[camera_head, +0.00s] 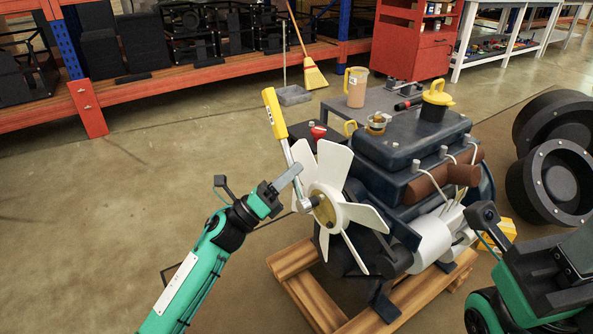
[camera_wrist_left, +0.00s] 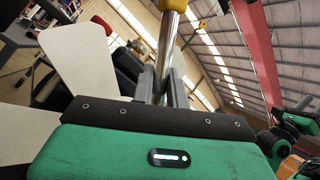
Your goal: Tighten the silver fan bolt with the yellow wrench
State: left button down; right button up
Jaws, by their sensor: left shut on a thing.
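The yellow wrench (camera_head: 275,112) stands nearly upright, its handle up and its silver shaft running down to the fan hub. My left gripper (camera_head: 289,178) is shut on the shaft below the handle; the left wrist view shows the shaft (camera_wrist_left: 169,45) between the fingers. The wrench head is at the silver fan bolt (camera_head: 304,205) in front of the white fan (camera_head: 334,170); its exact seating is too small to tell. The bolt is partly hidden by the wrench head. My right gripper (camera_head: 572,265) is at the lower right, its fingers not clear.
The fan is on a dark engine (camera_head: 405,150) on a wooden pallet (camera_head: 300,290). A clear jug (camera_head: 356,88) and a yellow-topped can (camera_head: 437,95) stand behind. Black wheels (camera_head: 550,180) lie at right. The floor to the left is clear.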

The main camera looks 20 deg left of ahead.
pick_arm(q)
jog(key=shift+s+a, duration=1.2)
jog(key=shift+s, duration=0.3)
jog(key=shift+r, duration=0.1)
